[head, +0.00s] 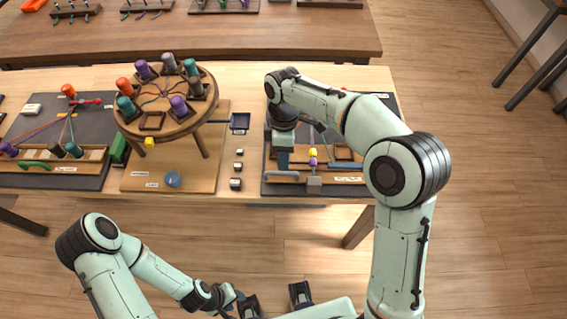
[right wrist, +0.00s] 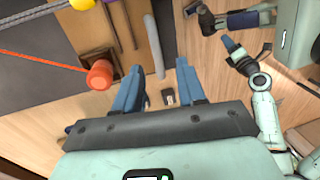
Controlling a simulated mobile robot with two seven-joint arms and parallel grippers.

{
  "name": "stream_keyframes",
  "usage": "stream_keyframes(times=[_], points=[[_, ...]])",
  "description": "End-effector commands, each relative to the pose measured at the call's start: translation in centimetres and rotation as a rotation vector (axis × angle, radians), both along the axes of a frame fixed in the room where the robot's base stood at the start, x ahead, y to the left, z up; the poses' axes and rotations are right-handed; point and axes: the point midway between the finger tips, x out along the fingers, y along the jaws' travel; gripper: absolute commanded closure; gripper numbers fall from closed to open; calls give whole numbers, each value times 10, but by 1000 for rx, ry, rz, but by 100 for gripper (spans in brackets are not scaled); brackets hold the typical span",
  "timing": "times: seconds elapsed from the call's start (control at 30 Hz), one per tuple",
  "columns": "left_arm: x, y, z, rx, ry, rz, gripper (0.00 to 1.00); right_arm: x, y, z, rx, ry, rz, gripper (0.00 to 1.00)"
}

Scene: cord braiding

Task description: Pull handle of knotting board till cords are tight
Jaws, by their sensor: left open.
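The knotting board under my right arm (head: 375,99) is dark with a wooden front strip and is partly hidden by that arm. In the right wrist view, a straight grey bar (right wrist: 156,47), apparently its handle, lies along the strip. A red cord (right wrist: 40,60) runs straight to an orange bobbin (right wrist: 100,75). A yellow bobbin (head: 312,153) shows beside a purple one (head: 312,162). My right gripper (right wrist: 160,75) is open above the board's front left part, the bar beyond its fingers and apparently between them. My left gripper (head: 237,297) is open and low, away from the table.
A round braiding stand (head: 165,125) with several bobbins stands left of the board. Another knotting board (head: 90,130) with a green handle (head: 35,165) lies at far left. Small boxes (head: 236,184) lie between stand and board. The floor in front of the table is clear.

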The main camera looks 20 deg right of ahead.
Motion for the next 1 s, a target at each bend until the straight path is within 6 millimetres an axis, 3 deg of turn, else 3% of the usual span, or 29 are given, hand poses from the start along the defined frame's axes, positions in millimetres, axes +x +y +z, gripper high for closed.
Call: stream_keyframes(times=[0.03, 0.2, 0.4, 1.0], points=[[3, 0, 5, 0, -3, 0, 57, 4, 0, 16, 2, -6, 0, 60], [7, 0, 14, -1, -8, 0, 57, 10, -2, 51, 1, -3, 1, 60], [11, 0, 21, 0, -12, 0, 57, 14, -3, 73, 0, 0, 1, 60], [11, 0, 21, 0, -12, 0, 57, 14, -4, 77, 0, 2, 1, 60]])
